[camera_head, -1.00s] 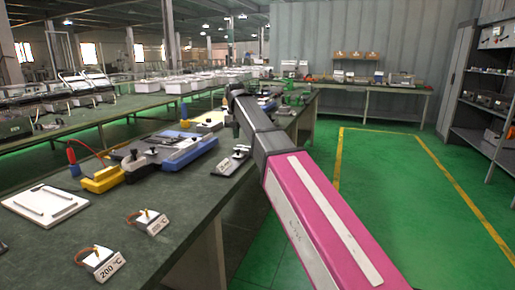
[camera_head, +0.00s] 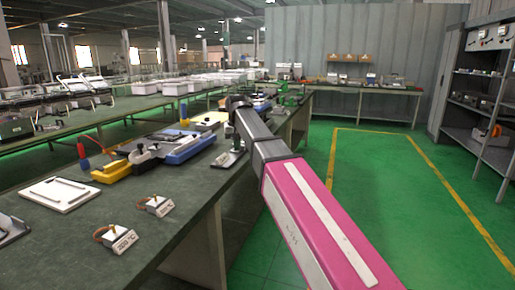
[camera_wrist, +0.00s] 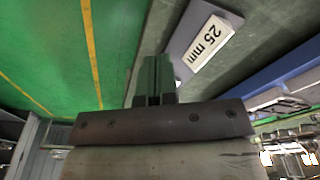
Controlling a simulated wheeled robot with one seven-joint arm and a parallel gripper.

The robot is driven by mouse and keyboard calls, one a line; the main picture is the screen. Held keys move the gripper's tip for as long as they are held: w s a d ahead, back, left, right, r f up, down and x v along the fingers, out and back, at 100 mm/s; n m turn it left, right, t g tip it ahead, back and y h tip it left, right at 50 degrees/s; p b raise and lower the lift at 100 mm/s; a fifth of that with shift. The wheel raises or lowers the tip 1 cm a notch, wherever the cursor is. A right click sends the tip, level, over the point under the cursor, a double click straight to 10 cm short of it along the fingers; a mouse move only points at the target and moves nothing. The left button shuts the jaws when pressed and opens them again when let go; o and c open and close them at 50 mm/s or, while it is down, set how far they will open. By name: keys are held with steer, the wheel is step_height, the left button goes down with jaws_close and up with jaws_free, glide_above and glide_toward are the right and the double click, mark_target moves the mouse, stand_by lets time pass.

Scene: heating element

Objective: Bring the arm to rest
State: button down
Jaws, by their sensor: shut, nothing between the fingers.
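My arm, with a pink link (camera_head: 315,225) and a grey link (camera_head: 255,135), reaches from the bottom right over the edge of the dark green workbench (camera_head: 70,240) in the head view. My gripper shows in the wrist view (camera_wrist: 154,72), its narrow dark fingers together and empty. A label plate marked 25 mm (camera_wrist: 202,40) lies beyond and to the right of the fingertips, apart from them in the picture. In the head view I cannot make out the fingers clearly.
On the bench are a blue device (camera_head: 190,148), a yellow block (camera_head: 112,172), a white plate (camera_head: 60,193) and small labelled stands, one marked 200 °C (camera_head: 122,242). A grey shelf (camera_head: 480,105) stands at right. The green floor (camera_head: 380,180) inside the yellow lines is clear.

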steer(key=s+d+f, duration=0.7)
steer(key=d+f, duration=0.2)
steer(key=f, duration=0.3)
steer(key=s+d+f+m+g, duration=0.1)
steer(key=s+d+f, duration=0.6)
steer(key=f, duration=0.6)
steer(key=s+d+f+m, duration=0.1)
steer(key=s+d+f, duration=0.6)
steer(key=d+f, duration=0.4)
step_height(320, 180, down, 2)
steer(key=shift+s+d+f+g, duration=0.15)
steer(key=shift+d+f+g, duration=0.1)
steer(key=shift+d+g, duration=0.1)
